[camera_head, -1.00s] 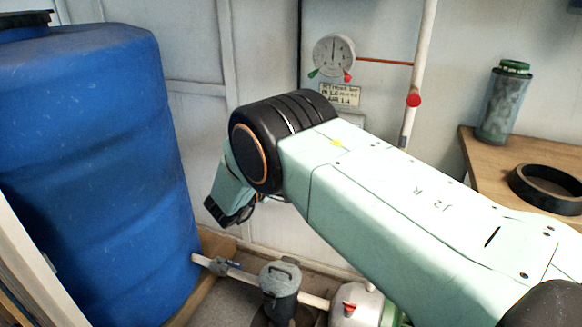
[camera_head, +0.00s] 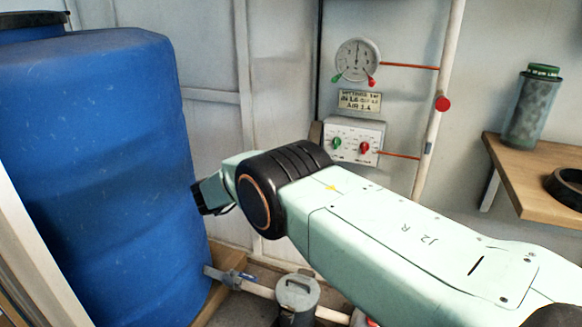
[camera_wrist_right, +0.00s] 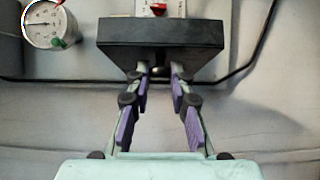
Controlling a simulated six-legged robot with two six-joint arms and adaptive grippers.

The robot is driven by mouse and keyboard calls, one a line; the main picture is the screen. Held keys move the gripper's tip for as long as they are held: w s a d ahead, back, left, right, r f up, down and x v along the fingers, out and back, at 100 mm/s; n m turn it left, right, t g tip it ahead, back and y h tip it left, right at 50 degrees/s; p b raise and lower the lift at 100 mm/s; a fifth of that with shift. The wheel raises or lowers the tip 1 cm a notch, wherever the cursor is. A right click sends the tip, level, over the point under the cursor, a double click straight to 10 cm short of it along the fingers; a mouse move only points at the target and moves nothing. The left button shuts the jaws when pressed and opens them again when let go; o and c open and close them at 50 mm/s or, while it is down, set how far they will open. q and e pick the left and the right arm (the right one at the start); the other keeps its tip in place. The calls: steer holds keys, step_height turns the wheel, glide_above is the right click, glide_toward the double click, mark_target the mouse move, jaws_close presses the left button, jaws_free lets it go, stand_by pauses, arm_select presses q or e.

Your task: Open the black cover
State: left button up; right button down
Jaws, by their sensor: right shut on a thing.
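The black cover (camera_wrist_right: 160,38) is a dark, flat piece in the upper middle of the right wrist view. A small knob (camera_wrist_right: 160,70) is at its lower edge. My right gripper (camera_wrist_right: 160,73), with purple finger pads, is shut on that knob. Behind the cover's far edge, part of the white control box (camera_wrist_right: 160,6) with a red knob shows. In the head view the box (camera_head: 354,143) has its green and red knobs uncovered. A dark strip (camera_head: 315,135) stands at its left side. The right fingertips are hidden there by my arm. My left gripper is not in view.
A round gauge (camera_head: 358,59) and a settings label (camera_head: 359,101) are above the box. A white pipe (camera_head: 440,100) runs on the right. A large blue barrel (camera_head: 100,170) fills the left. A wooden shelf (camera_head: 535,185) holds a green-capped canister (camera_head: 532,105).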

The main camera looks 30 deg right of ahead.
stand_by(0.4)
steer(key=c, duration=1.2)
jaws_free()
steer(key=a, duration=0.4)
steer(key=s+a, duration=0.1)
steer(key=a, duration=0.3)
steer(key=s+a, duration=0.1)
steer(key=a, duration=0.2)
steer(key=shift+a, duration=0.4)
steer(key=shift+c, duration=0.3)
